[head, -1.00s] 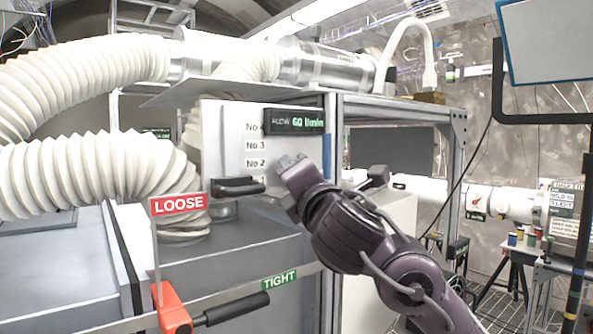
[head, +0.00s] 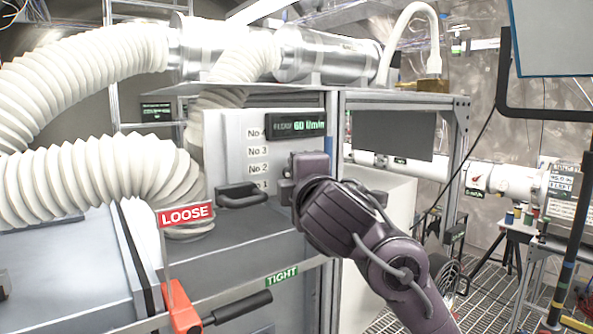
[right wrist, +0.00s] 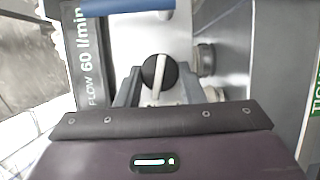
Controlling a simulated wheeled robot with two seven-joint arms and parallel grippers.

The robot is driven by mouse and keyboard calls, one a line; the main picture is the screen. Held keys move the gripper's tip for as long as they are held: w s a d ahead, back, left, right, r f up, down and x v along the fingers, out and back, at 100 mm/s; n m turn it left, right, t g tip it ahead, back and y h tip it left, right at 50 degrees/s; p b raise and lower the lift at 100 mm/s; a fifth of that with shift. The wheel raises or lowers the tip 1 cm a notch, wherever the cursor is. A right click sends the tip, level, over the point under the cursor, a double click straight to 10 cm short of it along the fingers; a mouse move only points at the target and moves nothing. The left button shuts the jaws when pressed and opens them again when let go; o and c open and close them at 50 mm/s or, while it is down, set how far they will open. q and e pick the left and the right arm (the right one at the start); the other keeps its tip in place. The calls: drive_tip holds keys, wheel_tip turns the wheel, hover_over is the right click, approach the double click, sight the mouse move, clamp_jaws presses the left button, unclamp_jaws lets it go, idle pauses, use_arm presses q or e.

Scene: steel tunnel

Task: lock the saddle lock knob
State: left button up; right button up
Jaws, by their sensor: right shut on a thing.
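My right gripper (head: 290,185) is at the front panel of the grey cabinet, just right of the numbered labels. In the right wrist view its two fingers (right wrist: 158,88) are closed on a round black knob (right wrist: 152,70) with a pale pointer bar. In the head view my gripper hides this knob. No label naming it a saddle lock is readable. My left gripper is not in view.
A flow display (head: 296,125) reads 60 l/min above my gripper. A black handle (head: 242,195) sits on the panel to its left. White corrugated hoses (head: 95,180) fill the left side. A metal frame post (head: 333,130) stands close right of my gripper.

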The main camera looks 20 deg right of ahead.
idle(0.4)
drive_tip(key=o, duration=1)
drive_tip(key=s+b, duration=0.1)
drive_tip(key=s, duration=0.6)
drive_tip(key=shift+s+a, duration=0.15)
drive_tip(key=shift+s, duration=0.25)
